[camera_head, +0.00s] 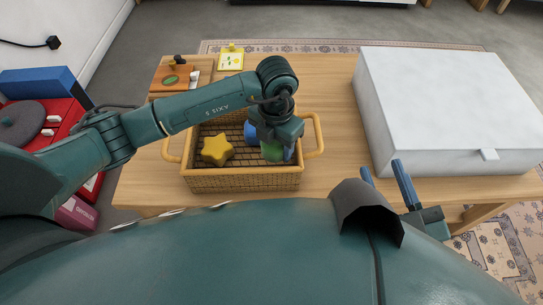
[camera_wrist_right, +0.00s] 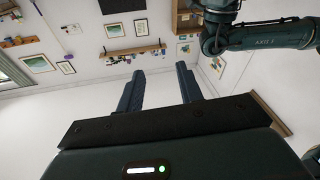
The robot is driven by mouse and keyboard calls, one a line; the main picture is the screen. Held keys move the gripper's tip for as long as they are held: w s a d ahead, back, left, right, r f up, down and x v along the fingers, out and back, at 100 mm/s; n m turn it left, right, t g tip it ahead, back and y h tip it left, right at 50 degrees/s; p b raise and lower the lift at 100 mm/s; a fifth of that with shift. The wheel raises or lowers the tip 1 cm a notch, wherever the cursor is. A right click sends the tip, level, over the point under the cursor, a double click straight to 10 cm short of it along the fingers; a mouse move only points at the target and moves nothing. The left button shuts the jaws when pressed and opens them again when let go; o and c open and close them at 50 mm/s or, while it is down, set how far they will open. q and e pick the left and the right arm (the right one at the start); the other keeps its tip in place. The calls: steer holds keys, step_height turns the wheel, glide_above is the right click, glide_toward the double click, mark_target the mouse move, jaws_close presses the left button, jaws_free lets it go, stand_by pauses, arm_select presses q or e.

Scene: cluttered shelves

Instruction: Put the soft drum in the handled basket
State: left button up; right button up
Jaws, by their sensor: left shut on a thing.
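The handled basket (camera_head: 243,181) is a woven tan basket with a yellow rim and handles, standing on the wooden table. A yellow star-shaped soft toy (camera_head: 216,149) lies in its left part. My left gripper (camera_head: 277,151) points down inside the basket's right part, shut on a green and blue thing, seemingly the soft drum (camera_head: 271,151). The gripper hides much of it, and I cannot tell whether it touches the basket floor. My right gripper (camera_head: 387,182) is open and empty at the table's front edge; its spread fingers also show in the right wrist view (camera_wrist_right: 161,90).
A large white box (camera_head: 435,95) fills the table's right side. A yellow card (camera_head: 230,61) and a wooden board (camera_head: 172,79) with small items lie behind the basket. A red unit with a dark disc (camera_head: 20,124) stands at the left.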

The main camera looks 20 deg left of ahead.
arm_select(q)
step_height(320, 180, down, 5)
steer(key=shift+r+b, duration=0.1)
steer(key=shift+b, duration=0.75)
arm_select(e)
steer(key=shift+a+r+y, duration=0.2)
steer(key=shift+a+y, duration=0.1)
arm_select(q)
steer(key=o, duration=0.7)
steer(key=shift+c, duration=0.2)
arm_select(e)
steer(key=shift+w, duration=0.1)
